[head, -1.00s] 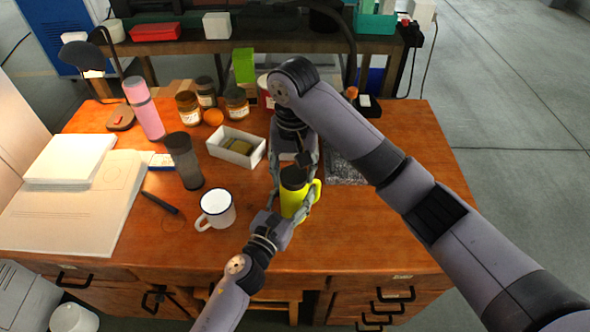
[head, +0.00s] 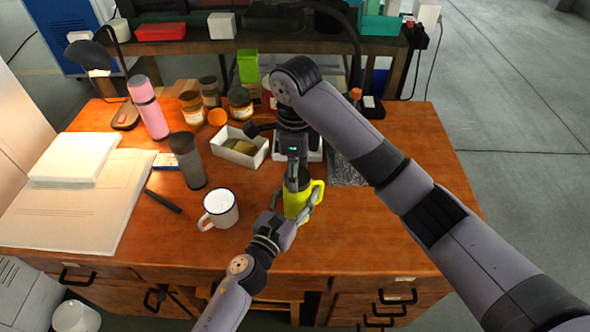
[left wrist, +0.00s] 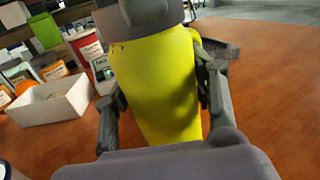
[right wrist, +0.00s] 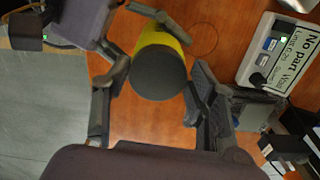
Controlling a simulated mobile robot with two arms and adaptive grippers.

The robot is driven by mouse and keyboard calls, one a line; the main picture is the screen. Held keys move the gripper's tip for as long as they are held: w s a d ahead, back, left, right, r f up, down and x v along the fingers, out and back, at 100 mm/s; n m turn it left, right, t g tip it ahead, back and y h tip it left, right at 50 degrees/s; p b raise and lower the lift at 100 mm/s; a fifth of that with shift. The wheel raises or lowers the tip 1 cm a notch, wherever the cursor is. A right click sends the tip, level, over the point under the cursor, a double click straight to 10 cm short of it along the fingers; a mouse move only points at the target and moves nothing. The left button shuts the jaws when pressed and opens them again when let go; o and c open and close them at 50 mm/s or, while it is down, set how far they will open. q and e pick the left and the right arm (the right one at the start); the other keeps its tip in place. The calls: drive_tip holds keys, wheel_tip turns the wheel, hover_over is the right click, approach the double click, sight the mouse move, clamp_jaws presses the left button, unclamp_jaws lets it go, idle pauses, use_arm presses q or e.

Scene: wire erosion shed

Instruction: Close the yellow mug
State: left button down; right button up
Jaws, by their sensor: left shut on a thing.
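The yellow mug (head: 296,206) stands upright near the front middle of the desk, its handle to the right in the head view. My left gripper (left wrist: 160,92) is shut around its body, one finger on each side. A dark round lid (right wrist: 158,75) is on top of the mug; I cannot tell whether it is fully seated. My right gripper (head: 291,178) points down from above. Its fingers flank the lid closely in the right wrist view (right wrist: 157,85); whether they press on it is unclear.
A white enamel mug (head: 220,208) stands left of the yellow mug.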

drive_tip(key=o, duration=0.4)
wheel_tip(320, 180, up, 12)
idle(0.7)
use_arm(q)
drive_tip(key=c, duration=0.6)
unclamp_jaws()
